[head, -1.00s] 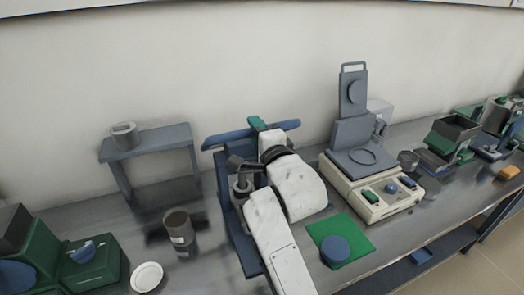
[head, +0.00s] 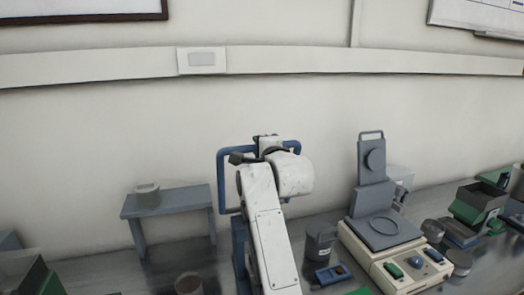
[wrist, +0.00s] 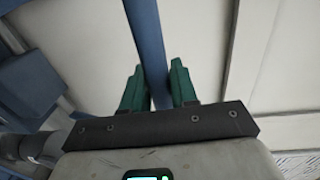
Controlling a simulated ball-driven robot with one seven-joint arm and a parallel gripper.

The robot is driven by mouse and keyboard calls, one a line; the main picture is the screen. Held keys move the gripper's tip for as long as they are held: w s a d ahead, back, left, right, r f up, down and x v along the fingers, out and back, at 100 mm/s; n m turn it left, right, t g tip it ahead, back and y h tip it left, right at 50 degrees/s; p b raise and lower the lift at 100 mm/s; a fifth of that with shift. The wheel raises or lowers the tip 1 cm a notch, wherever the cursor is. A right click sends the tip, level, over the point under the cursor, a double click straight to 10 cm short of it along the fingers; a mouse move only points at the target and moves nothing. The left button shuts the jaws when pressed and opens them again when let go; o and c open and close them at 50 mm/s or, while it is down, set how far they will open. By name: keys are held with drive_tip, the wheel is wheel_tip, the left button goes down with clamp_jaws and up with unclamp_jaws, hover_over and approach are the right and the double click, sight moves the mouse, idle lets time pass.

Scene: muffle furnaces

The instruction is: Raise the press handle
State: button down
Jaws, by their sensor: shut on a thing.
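The press handle (head: 222,178) is a blue U-shaped bar standing up behind my arm in the head view. Its crossbar is high, well above the top of the grey shelf. The press body (head: 241,250) is a blue upright mostly hidden by my arm. In the wrist view my gripper (wrist: 155,78) has its green fingers on both sides of the blue handle bar (wrist: 145,25), shut on it. In the head view my gripper is at the crossbar, its fingers largely hidden by my wrist.
A grey shelf (head: 172,203) with a small grey container (head: 147,194) stands left. A cream device with grey plates (head: 385,232) stands right.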

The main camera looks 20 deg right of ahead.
drive_tip(key=shift+w+r, duration=0.1)
drive_tip(key=shift+w, duration=0.05)
drive_tip(key=c, duration=1)
unclamp_jaws()
drive_tip(key=s+b, duration=0.2)
drive_tip(key=s, duration=0.8)
drive_tip(key=shift+s+r+b, duration=0.4)
drive_tip(key=shift+r, duration=0.05)
drive_tip(key=s+d+f+n+g, duration=0.25)
drive_tip(key=s+f, duration=0.25)
drive_tip(key=f, duration=0.4)
drive_tip(key=s+d+f+n+g, duration=0.25)
drive_tip(key=s+f, duration=0.25)
drive_tip(key=f, duration=0.5)
drive_tip(key=s+d+f+n+g, duration=0.25)
drive_tip(key=s+f, duration=0.25)
drive_tip(key=f, duration=0.4)
drive_tip(key=s+f+n+g, duration=0.2)
drive_tip(key=s+f, duration=0.3)
drive_tip(key=s, duration=0.5)
drive_tip(key=s+f+n+g, duration=0.3)
drive_tip(key=s+f, duration=0.3)
drive_tip(key=s, duration=0.5)
drive_tip(key=s+f+n+g, duration=0.3)
drive_tip(key=s+f+n, duration=0.2)
drive_tip(key=s, duration=0.5)
drive_tip(key=shift+s+d+f, duration=0.15)
drive_tip(key=shift+d+f, duration=0.1)
drive_tip(key=shift+f, duration=0.3)
